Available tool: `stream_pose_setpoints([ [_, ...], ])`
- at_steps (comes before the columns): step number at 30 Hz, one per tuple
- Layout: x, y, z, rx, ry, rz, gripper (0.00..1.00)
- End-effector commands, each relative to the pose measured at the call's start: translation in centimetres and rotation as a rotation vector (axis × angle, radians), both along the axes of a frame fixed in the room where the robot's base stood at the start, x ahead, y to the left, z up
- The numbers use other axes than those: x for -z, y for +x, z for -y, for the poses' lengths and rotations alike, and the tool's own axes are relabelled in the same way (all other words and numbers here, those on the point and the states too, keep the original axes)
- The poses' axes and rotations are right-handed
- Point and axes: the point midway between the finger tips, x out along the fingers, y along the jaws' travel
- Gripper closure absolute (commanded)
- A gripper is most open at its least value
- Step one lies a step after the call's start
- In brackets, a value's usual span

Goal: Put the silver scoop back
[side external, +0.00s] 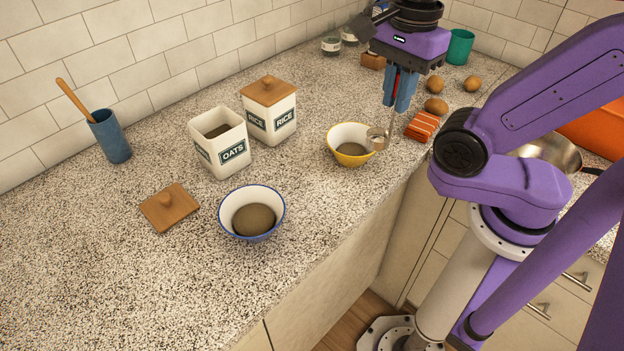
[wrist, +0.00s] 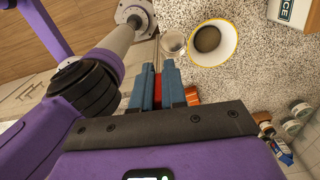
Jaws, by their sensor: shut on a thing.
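My gripper (side external: 401,88) is shut on the handle of the silver scoop (side external: 377,138), which hangs down with its small round cup at the bottom. The cup is at the right rim of the yellow bowl (side external: 337,130), a little above the counter; I cannot tell if they touch. The wrist view shows the gripper's blue fingers (wrist: 159,75), the scoop cup (wrist: 173,42) beyond them and the yellow-rimmed bowl (wrist: 229,32) beside it. The bowl holds brown contents.
The OATS canister (side external: 207,157) stands open, its wooden lid (side external: 169,207) on the counter. The RICE canister (side external: 262,121) is lidded. A blue-rimmed bowl (side external: 278,197) holds brown contents. A blue crock (side external: 112,143) stands far left.

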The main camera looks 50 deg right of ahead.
Motion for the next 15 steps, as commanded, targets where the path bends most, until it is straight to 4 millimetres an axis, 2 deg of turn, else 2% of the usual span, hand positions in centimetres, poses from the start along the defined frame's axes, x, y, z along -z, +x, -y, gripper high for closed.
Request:
stream_pose_setpoints([
  [3, -0.1, -1.9, -0.9, -0.044, 0.000, 0.002, 1.00],
  [7, -0.1, -2.6, -1.4, -0.065, -0.001, -0.001, 1.00],
  [10, 0.3, -2.0, -1.8, -0.071, -0.002, -0.006, 1.00],
  [15, 1.4, 0.3, -2.8, -0.070, -0.002, -0.008, 1.00],
])
